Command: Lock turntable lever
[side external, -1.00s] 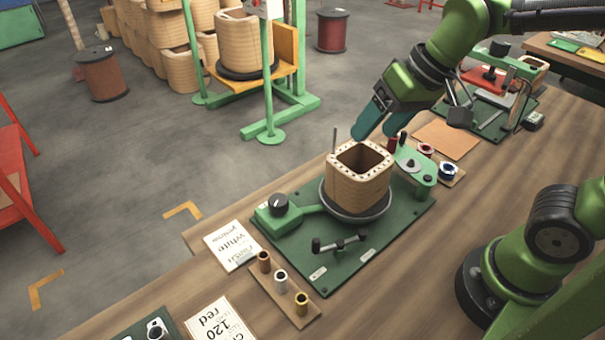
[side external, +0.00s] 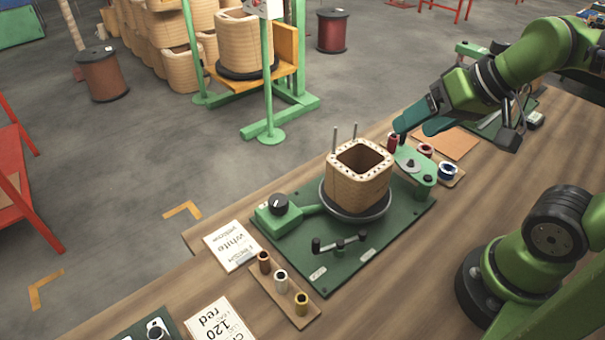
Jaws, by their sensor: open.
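The lever (side external: 340,243) is a black bar with upright knobs at the front of the green baseplate (side external: 310,262). It lies apart from my gripper. The turntable (side external: 345,212) is a dark round disc on the baseplate, bearing a square wooden coil former (side external: 358,182) with a ring of holes on top. Two thin upright pins (side external: 335,140) stand at the former's far side. My gripper (side external: 412,128) is open, with teal fingers, above and behind the former to the right, near a dark red spool (side external: 393,142). I cannot tell whether it touches that spool.
A green arm with a round post (side external: 412,165) stands right of the former. A black dial (side external: 278,204) sits at the left of the baseplate. A wooden strip with several small spools (side external: 282,281) and white cards (side external: 231,246) lie at the front left.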

